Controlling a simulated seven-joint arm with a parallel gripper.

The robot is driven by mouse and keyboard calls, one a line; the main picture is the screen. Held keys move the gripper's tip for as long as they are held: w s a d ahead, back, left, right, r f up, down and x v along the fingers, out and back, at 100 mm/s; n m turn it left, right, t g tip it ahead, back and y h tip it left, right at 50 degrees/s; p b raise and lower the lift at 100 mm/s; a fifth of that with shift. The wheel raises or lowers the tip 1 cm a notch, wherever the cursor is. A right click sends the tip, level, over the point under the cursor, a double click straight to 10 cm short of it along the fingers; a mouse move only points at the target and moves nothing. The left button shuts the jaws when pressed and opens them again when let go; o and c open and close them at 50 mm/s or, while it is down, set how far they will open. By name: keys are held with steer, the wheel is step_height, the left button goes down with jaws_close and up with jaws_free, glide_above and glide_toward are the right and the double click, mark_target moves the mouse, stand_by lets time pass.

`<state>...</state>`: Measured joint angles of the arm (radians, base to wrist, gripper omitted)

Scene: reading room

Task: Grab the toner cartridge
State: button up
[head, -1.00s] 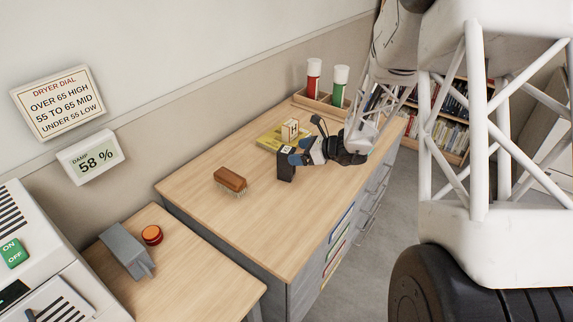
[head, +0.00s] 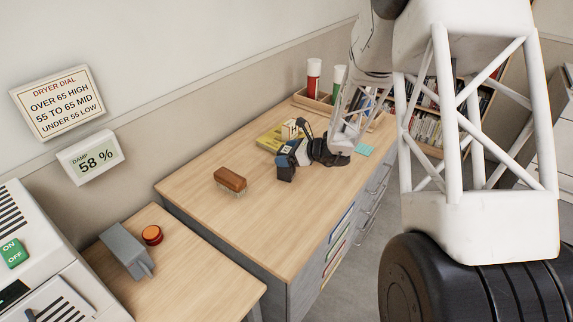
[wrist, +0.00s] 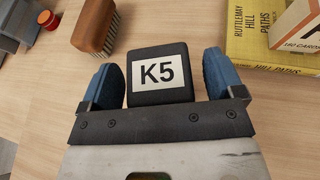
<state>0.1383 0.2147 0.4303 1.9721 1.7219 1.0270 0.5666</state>
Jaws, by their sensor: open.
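The toner cartridge is a black block (wrist: 161,93) with a white label reading K5, in the middle of the wrist view. In the head view it is a small dark block (head: 286,171) standing on the wooden counter. My gripper (wrist: 160,80) is open, with one blue-padded finger on each side of the block. A narrow gap shows at the left finger, and a slightly wider one at the right. In the head view my gripper (head: 294,154) is low over the counter at the block, and partly covers it.
A wooden brush (head: 230,180) lies left of the block. A yellow book (head: 271,138) with a small card box (head: 292,128) lies behind it. A teal note (head: 365,150) lies to the right. The counter's front (head: 255,235) is clear.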

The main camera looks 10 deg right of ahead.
steer(key=shift+c, duration=0.3)
steer(key=c, duration=1.1)
steer(key=shift+w+r, duration=0.1)
steer(key=shift+r, duration=1.7)
steer(key=s, duration=0.5)
steer(key=s+r, duration=0.1)
steer(key=s, duration=0.4)
steer(key=s+d, duration=0.1)
steer(key=s, duration=0.5)
steer(key=shift+r, duration=0.2)
